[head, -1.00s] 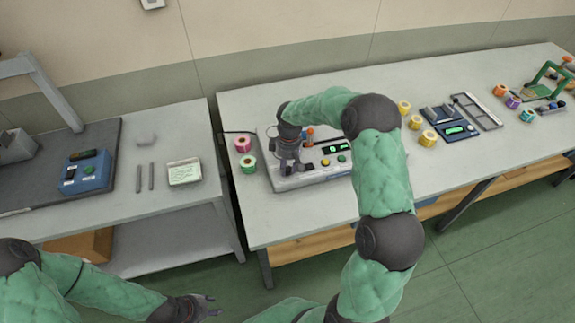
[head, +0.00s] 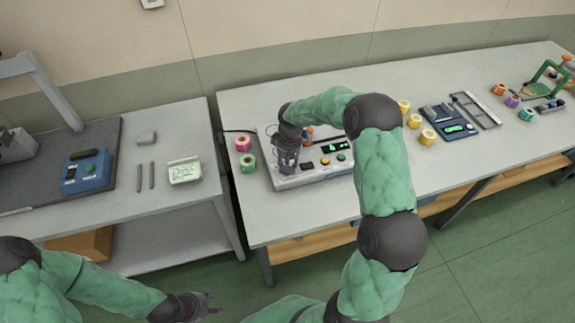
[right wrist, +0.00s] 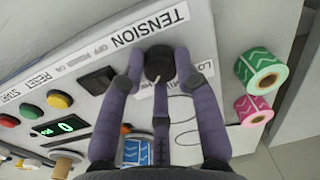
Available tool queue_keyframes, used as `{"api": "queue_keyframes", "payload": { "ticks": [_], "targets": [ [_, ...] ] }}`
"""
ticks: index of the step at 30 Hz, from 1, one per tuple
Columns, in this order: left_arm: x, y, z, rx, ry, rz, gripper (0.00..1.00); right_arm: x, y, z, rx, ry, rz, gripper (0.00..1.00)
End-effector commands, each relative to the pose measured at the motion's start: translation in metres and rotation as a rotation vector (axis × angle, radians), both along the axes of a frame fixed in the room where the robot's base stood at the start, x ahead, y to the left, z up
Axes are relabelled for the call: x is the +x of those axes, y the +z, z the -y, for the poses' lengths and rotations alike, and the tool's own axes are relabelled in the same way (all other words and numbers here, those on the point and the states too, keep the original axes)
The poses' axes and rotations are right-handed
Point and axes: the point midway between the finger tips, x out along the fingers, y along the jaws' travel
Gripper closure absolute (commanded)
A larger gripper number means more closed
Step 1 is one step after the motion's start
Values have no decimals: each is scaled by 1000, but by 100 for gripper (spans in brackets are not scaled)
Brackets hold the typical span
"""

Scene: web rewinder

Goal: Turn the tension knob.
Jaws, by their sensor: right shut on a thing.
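The dark round tension knob (right wrist: 159,62) stands on the light grey rewinder (head: 318,178), beside the printed TENSION label (right wrist: 150,28) in the right wrist view. My right gripper (right wrist: 160,76) is shut on the knob, with fingers on both sides of it and one below it in the picture. In the head view my right gripper (head: 288,168) is over the left part of the rewinder and hides the knob. My left gripper (head: 211,304) is low in the head view, away from the tables, with its fingers apart and empty.
Left of the rewinder lie a pink roll (head: 243,144) and a green roll (head: 249,162). Coloured buttons, including a red one (right wrist: 9,121), and a lit green display (right wrist: 60,127) are beside the gripper. Yellow rolls (head: 428,137) lie to the right. A blue box (head: 87,172) sits on the left table.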

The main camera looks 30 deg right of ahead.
Motion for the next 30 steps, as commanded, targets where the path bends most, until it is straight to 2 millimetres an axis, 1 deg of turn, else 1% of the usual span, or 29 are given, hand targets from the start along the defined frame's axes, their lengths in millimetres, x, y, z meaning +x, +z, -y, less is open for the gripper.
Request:
{"api": "queue_keyframes", "payload": {
  "ticks": [8, 9, 11, 20, 23, 26, 30],
  "targets": [
    [0, 0, 0, 0, 0, 0, 60, 0, 0, 0, 1, -1, 0, 100],
    [0, 0, 0, 0, 0, 0, 60, 0, 0, 0, 1, -1, 0, 59],
    [0, 0, 0, 0, 0, 0, 60, 0, 0, 0, 0, -1, 0, 44],
    [0, 0, 0, 0, 0, 0, 60, 0, 0, 0, 0, 0, 0, 44],
    [0, 0, 0, 0, 0, 0, 60, 0, 4, 0, 0, 0, 1, 44],
    [0, 0, 0, 0, 0, 0, 60, 1, 14, 1, -1, 1, 4, 44],
    [0, 0, 0, 0, 0, 0, 60, 1, 38, 2, 0, 0, 4, 44]
  ]
}}
